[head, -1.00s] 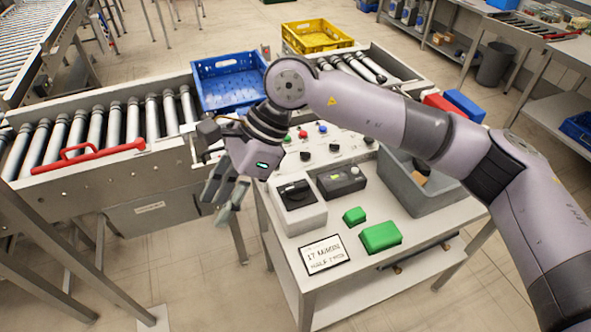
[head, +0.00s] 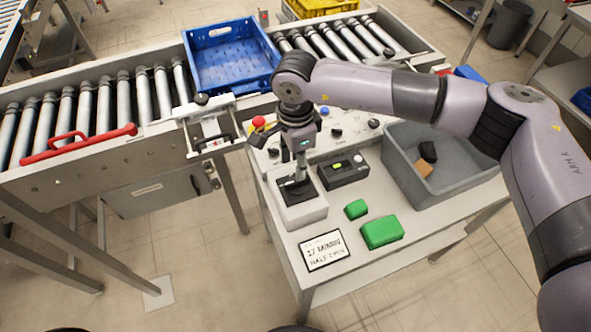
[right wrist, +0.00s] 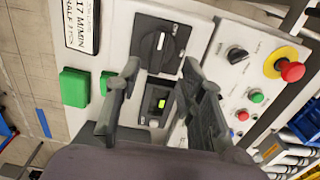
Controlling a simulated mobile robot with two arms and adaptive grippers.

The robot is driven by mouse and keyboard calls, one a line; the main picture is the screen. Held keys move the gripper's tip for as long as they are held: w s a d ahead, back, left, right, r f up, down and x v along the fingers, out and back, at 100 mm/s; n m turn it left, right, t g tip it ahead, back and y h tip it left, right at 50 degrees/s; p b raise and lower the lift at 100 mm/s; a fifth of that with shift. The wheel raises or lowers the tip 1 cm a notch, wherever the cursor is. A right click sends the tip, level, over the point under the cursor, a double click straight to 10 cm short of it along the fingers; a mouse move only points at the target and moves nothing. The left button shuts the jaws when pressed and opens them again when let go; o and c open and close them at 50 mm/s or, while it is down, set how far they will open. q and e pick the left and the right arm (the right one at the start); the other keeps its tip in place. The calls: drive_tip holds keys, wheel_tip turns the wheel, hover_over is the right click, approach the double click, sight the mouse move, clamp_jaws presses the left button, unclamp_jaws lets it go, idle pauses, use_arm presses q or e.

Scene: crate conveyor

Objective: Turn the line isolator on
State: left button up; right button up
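The line isolator is a pale box (head: 303,214) with a black rotary knob, at the left front of the control table. In the right wrist view its black knob (right wrist: 159,43) with a small white mark lies just beyond my fingertips. I cannot tell whether the fingers touch the box. My left gripper is not in view.
A black box with a lit green-yellow button (head: 344,171) stands right beside the isolator. Green blocks (head: 382,232) and a sign (head: 324,250) lie in front. A grey bin (head: 460,185) is at right, a red emergency button (head: 258,122) behind, a blue crate (head: 232,58) on the conveyor.

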sight(296, 181)
drive_tip(key=f+p, duration=0.1)
drive_tip(key=f, duration=0.2)
drive_tip(key=shift+s, duration=0.2)
drive_tip(key=shift+f+p, duration=0.45)
drive_tip(key=shift+f, duration=1.1)
drive_tip(key=c, duration=0.5)
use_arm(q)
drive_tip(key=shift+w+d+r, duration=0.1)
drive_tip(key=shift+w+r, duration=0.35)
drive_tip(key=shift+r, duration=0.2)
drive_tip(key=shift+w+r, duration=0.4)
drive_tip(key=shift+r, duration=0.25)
use_arm(e)
clamp_jaws()
